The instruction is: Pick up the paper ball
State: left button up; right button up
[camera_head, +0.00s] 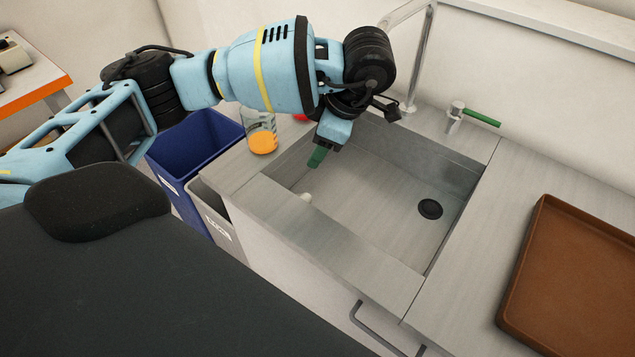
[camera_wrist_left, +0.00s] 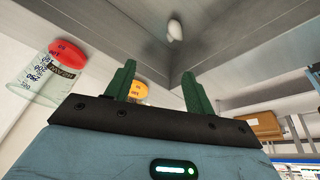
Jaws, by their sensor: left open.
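The paper ball (camera_head: 306,198) is a small white lump at the left side of the sink basin, near its left wall. It also shows in the left wrist view as a white lump (camera_wrist_left: 175,30) at the top, beyond the fingertips. My left gripper (camera_head: 317,157) hangs over the left part of the sink, above and behind the ball, apart from it. In the left wrist view its two green fingers (camera_wrist_left: 159,72) are spread with nothing between them. My right gripper is in neither view.
A metal sink (camera_head: 345,265) has a drain (camera_head: 430,209) and tap (camera_head: 408,90). A beaker of orange liquid (camera_head: 262,142) stands on the left counter, with something red (camera_head: 300,117) behind. Blue (camera_head: 185,150) and grey (camera_head: 217,222) bins stand left; a brown tray (camera_head: 575,285) lies right.

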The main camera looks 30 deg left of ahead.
pick_arm(q)
jog(key=g+b, duration=0.1)
jog(key=b, duration=0.3)
send_over(303, 196)
jog(key=w+d, duration=0.1)
jog(key=d, duration=0.2)
notch_tip(303, 196, down, 9)
jog(key=x, duration=0.3)
jog(key=shift+w, duration=0.2)
jog(key=shift+a+x, duration=0.25)
jog(key=shift+x, duration=2)
jog(key=shift+s+a+f, duration=0.1)
jog(key=shift+s+f, duration=0.1)
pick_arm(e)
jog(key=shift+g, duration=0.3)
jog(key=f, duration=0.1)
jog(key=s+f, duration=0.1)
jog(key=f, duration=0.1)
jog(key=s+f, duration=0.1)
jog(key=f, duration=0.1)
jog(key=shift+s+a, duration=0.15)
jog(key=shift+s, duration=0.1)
pick_arm(q)
jog(key=c, duration=0.7)
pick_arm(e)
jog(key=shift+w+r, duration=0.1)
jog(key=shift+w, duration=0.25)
